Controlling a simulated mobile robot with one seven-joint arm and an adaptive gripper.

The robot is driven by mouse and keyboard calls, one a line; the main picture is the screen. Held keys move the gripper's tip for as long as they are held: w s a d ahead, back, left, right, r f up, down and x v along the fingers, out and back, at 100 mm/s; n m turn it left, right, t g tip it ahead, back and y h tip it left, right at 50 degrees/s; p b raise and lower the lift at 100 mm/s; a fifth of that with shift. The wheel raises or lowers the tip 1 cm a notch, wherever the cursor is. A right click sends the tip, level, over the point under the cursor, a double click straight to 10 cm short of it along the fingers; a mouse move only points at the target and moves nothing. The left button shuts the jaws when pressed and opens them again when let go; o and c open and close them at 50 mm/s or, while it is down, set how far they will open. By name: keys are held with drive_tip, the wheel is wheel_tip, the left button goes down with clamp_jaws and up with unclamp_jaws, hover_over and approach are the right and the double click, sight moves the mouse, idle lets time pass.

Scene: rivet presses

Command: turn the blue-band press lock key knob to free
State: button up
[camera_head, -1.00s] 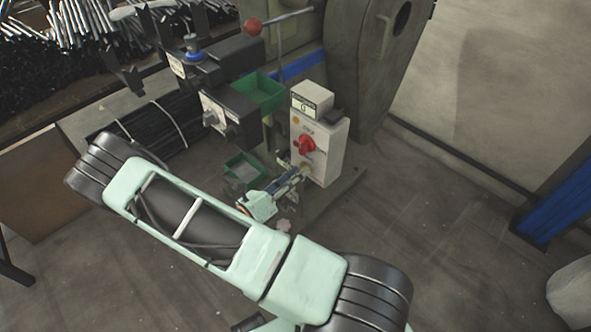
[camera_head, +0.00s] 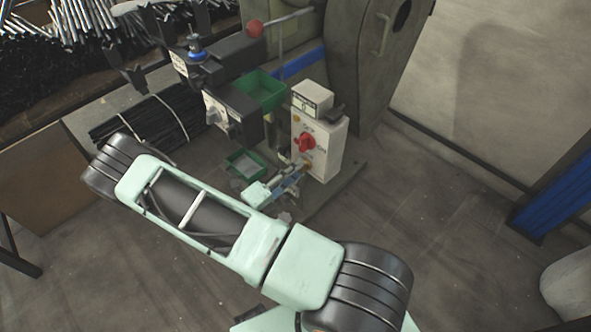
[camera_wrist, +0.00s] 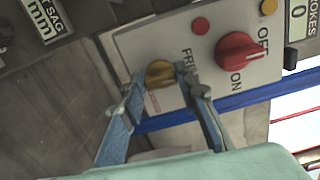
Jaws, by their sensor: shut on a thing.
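The blue-band press carries a pale control box (camera_head: 326,152) on its front, with the blue band (camera_head: 303,62) behind it. The lock key knob is the small brass knob (camera_wrist: 159,73) low on the box face, in the wrist view. A label starting "FR" stands beside it, partly hidden by a finger; a small red label is on another side. My gripper (camera_wrist: 160,86) is shut on the brass knob, one fingertip on each side. In the head view my gripper (camera_head: 303,167) is at the box's lower front, and the knob is too small to judge its angle.
A red OFF/ON switch (camera_wrist: 236,55) and a red button (camera_wrist: 200,26) sit close to the knob. Green bins (camera_head: 262,90) and a dark press unit (camera_head: 235,115) stand left of the box.

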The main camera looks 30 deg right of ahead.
drive_tip(key=shift+n, duration=0.4)
drive_tip(key=o, duration=1.1)
drive_tip(key=shift+o, duration=0.2)
drive_tip(key=shift+a, duration=0.1)
drive_tip(key=v, duration=1.2)
